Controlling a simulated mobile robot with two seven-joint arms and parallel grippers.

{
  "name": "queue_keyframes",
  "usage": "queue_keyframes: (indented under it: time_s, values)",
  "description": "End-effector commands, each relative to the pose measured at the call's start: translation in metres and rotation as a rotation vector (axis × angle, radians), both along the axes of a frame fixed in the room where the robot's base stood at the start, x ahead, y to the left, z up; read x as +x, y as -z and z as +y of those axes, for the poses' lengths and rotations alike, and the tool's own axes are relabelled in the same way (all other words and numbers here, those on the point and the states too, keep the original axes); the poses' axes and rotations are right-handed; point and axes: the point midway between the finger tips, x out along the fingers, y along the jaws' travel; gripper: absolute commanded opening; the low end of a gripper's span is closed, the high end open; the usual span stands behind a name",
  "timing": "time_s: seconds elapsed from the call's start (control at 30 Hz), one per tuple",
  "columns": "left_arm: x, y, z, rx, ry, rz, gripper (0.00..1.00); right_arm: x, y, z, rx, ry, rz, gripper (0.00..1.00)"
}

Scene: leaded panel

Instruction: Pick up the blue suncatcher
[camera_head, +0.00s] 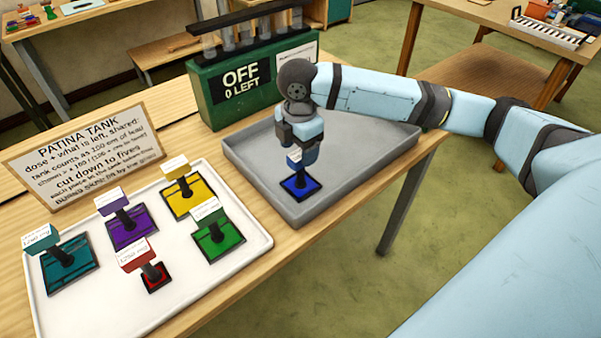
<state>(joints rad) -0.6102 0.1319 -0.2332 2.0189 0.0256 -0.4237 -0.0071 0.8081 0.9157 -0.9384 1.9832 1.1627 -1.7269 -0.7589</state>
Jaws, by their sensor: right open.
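The blue suncatcher (300,185) is a small blue square with a dark edge. It lies in the grey tray (350,192) with an upright post and a small white label on top. My right gripper (299,150) is directly above it, pointing down, with its fingers around or just over the label and post. The jaws are open; whether they touch the post cannot be made out. My left gripper is not in view.
A white tray (215,262) at left holds several other coloured suncatchers with labelled posts. Behind the grey tray stands a green tank (230,98) reading "OFF 0 LEFT". A "PATINA TANK" sign (85,155) stands at left. The grey tray's right side is clear.

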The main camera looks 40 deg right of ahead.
Motion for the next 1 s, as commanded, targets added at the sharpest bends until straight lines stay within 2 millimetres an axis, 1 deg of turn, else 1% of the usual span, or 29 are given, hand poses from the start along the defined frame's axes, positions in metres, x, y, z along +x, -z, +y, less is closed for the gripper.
queue_keyframes:
  time_s: [0.2, 0.3, 0.53, 0.57, 0.6, 0.67, 0.7, 0.8, 1.0]
  values:
    - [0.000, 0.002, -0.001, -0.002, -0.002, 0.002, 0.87, -0.007, 0.033, -0.001, 0.000, 0.000, 0.004, 0.66]
    - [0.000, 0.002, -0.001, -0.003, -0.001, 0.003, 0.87, -0.006, 0.044, -0.001, 0.001, 0.000, 0.001, 0.66]
    - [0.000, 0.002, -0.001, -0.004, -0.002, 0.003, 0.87, -0.006, 0.046, -0.001, 0.000, 0.000, 0.000, 0.66]
    - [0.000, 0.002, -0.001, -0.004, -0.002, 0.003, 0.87, -0.006, 0.046, -0.001, 0.000, 0.000, 0.000, 0.61]
    - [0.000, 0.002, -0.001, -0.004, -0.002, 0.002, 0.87, -0.006, 0.046, -0.001, 0.000, 0.000, 0.000, 0.52]
    - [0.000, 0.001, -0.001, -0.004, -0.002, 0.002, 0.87, -0.006, 0.046, -0.001, 0.000, 0.000, 0.000, 0.38]
    - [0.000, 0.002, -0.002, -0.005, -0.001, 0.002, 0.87, -0.006, 0.046, -0.001, 0.000, 0.000, 0.000, 0.29]
    - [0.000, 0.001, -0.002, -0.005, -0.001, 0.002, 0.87, -0.006, 0.046, -0.001, 0.000, 0.000, 0.000, 0.08]
    - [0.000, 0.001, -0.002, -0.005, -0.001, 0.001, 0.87, -0.006, 0.046, -0.001, 0.000, 0.000, -0.001, 0.08]
